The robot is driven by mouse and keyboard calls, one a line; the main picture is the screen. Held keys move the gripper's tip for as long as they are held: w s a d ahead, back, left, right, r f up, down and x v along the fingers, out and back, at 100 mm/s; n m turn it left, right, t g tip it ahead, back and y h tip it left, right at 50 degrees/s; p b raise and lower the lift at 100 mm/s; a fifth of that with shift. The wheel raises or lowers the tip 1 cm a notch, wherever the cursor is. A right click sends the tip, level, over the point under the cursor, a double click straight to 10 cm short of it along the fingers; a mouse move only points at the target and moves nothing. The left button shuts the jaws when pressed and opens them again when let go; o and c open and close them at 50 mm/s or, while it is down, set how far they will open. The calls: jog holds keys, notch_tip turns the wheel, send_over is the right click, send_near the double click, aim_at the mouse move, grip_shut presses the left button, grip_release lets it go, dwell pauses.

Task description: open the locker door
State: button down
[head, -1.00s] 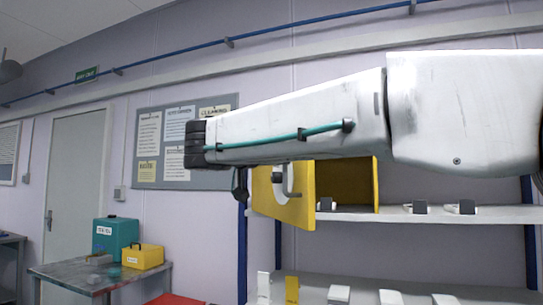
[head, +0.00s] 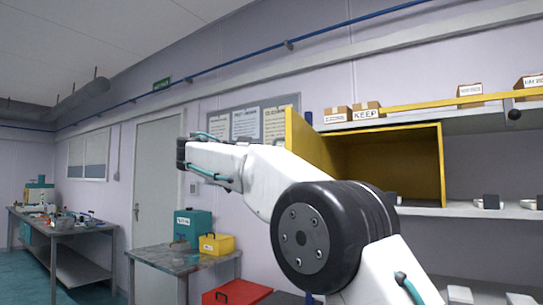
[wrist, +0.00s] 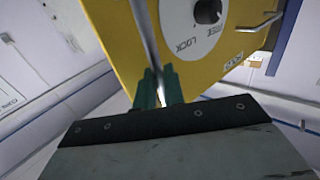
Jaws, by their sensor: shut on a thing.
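The yellow locker (head: 444,165) stands on a shelf at the right in the head view, and its dark inside shows. Its yellow door (head: 308,146) stands swung out at the left side of the opening. In the wrist view the door (wrist: 205,72) shows a white disc (wrist: 188,40) with a dark knob and lettering including LOCK. My gripper (wrist: 159,78) has its green fingers closed around a thin grey bar (wrist: 143,32) in front of the door, which looks like the door's handle. In the head view my gripper is not distinguishable.
Boxes (head: 367,111) stand on the upper shelf. Below left, a table (head: 160,257) holds a teal case (head: 192,226) and a yellow box (head: 215,244). A red box (head: 236,292) is at the bottom. A workbench (head: 60,232) stands far left.

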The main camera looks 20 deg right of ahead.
jog(key=shift+w+a, duration=0.2)
jog(key=shift+w, duration=0.1)
jog(key=c, duration=1.6)
grip_release()
jog(key=shift+d+f, duration=0.1)
jog(key=shift+c, duration=0.2)
